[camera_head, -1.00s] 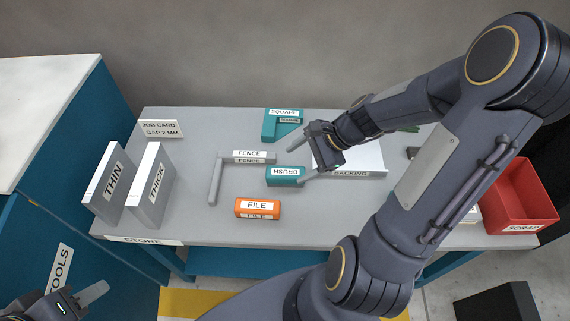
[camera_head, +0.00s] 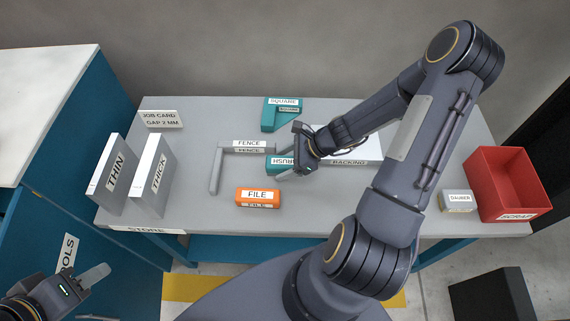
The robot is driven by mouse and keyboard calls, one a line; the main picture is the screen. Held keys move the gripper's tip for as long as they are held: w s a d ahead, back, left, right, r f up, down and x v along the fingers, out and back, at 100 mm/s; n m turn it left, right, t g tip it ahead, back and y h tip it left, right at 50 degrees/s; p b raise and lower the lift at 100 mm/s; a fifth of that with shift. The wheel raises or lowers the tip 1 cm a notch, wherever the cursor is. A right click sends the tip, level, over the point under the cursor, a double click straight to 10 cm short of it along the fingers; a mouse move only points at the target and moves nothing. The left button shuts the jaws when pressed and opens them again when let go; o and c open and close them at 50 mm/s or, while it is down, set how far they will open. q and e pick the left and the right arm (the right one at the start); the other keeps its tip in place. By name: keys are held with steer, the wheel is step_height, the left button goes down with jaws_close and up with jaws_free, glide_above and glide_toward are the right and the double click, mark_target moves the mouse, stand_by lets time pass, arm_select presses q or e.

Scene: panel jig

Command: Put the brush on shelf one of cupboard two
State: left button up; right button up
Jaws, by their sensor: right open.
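The brush (camera_head: 278,163) is a teal block with a white label, lying on the grey bench beside the grey fence. My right gripper (camera_head: 290,163) is open over the brush, with its fingers around the brush's right end. It hides part of the brush, and I cannot tell whether they touch. My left gripper (camera_head: 95,296) is at the bottom left, away from the bench, open and seemingly empty, partly cut off by the frame. A blue cabinet labelled TOOLS (camera_head: 66,254) stands at the left. No cupboard two or shelf one label can be read here.
On the bench (camera_head: 200,205) are the fence (camera_head: 216,170), orange file (camera_head: 257,196), teal square (camera_head: 270,115), THIN (camera_head: 113,175) and THICK (camera_head: 154,175) panels, backing (camera_head: 365,147), dauber (camera_head: 457,201) and red scrap bin (camera_head: 508,180). My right arm crosses the bench's right half.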

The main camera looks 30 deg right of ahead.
steer(key=c, duration=1.2)
steer(key=shift+r, duration=0.1)
